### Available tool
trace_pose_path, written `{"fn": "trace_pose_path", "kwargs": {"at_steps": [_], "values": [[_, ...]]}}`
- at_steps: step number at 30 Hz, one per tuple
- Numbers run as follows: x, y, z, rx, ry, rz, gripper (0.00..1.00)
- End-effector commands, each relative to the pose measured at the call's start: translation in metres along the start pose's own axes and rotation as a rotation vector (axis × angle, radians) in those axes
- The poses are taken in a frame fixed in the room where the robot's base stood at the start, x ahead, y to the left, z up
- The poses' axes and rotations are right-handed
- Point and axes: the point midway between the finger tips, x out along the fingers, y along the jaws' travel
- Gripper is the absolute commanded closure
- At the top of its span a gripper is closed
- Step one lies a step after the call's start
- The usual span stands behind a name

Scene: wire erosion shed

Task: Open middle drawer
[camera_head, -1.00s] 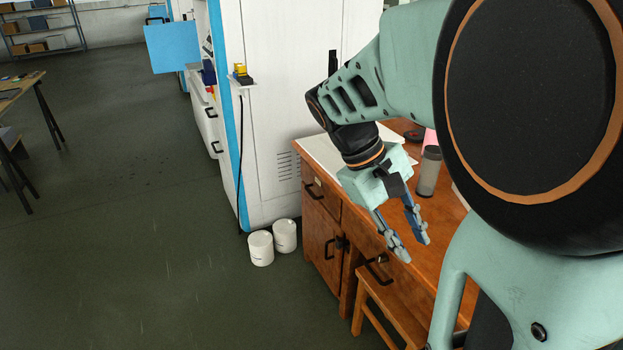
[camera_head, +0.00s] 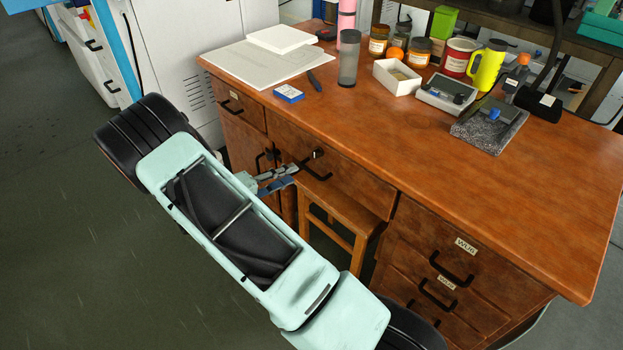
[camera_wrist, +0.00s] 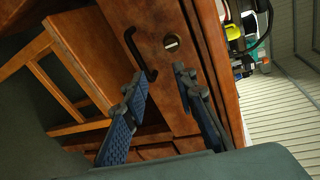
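The middle drawer (camera_head: 352,182) is the wide wooden front under the desk top, and it looks closed. My gripper (camera_head: 285,179) is just left of this handle in the head view, partly hidden by my own arm. In the wrist view my gripper (camera_wrist: 158,82) is open, its two blue-grey fingers apart with nothing between them. The handle (camera_wrist: 134,52) lies just beyond the fingertips there, its lower end near the left one. I cannot tell whether they touch.
A wooden stool (camera_head: 340,208) stands under the middle drawer. Right-hand drawers (camera_head: 480,268) have black handles and labels; a left drawer (camera_head: 240,107) has a cupboard below. The desk top (camera_head: 420,142) holds jars, a mug and a grey bottle (camera_head: 348,60). Floor at left is clear.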

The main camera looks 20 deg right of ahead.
Motion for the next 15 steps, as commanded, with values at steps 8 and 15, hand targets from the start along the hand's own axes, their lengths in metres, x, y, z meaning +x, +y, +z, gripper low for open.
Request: {"fn": "trace_pose_path", "kwargs": {"at_steps": [8, 15], "values": [[0.009, 0.037, 0.0, -0.174, -0.047, 0.004, 0.74], [0.05, 0.038, 0.001, -0.171, -0.043, 0.003, 0.74]]}}
